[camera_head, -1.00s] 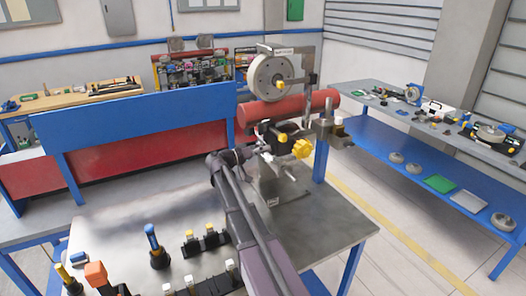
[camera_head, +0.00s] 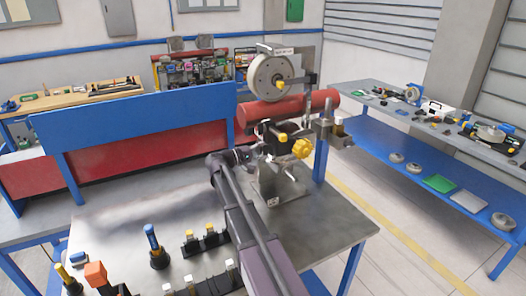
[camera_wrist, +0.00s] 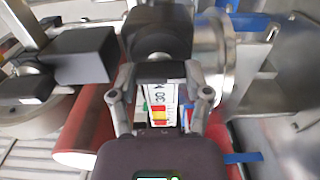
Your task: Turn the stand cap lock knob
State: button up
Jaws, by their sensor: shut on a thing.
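My gripper (camera_wrist: 163,76) is shut on a dark round part, seemingly the stand cap lock knob (camera_wrist: 157,32), straight ahead in the wrist view. The fingers hide its near side. A label with "30" and red and yellow bands shows between the fingers. In the head view, my gripper (camera_head: 262,150) is at the left side of the metal stand (camera_head: 283,182) on the near table. The stand carries a yellow star-shaped knob (camera_head: 302,148) and a smaller yellow knob (camera_head: 282,138). The held knob is too small to make out there.
A red cylinder (camera_head: 290,108) and a grey wheel (camera_head: 270,76) are just behind the stand. Tool holders, including a blue-handled one (camera_head: 153,240), stand at the near table's front left. A blue-framed bench (camera_head: 410,125) is at the right.

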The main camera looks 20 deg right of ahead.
dwell(0.3)
jog(key=o, duration=1.2)
jog(key=shift+d, duration=0.1)
jog(key=shift+c, duration=0.2)
jog(key=a, duration=0.8)
jog(key=shift+s, duration=0.15)
dwell(0.3)
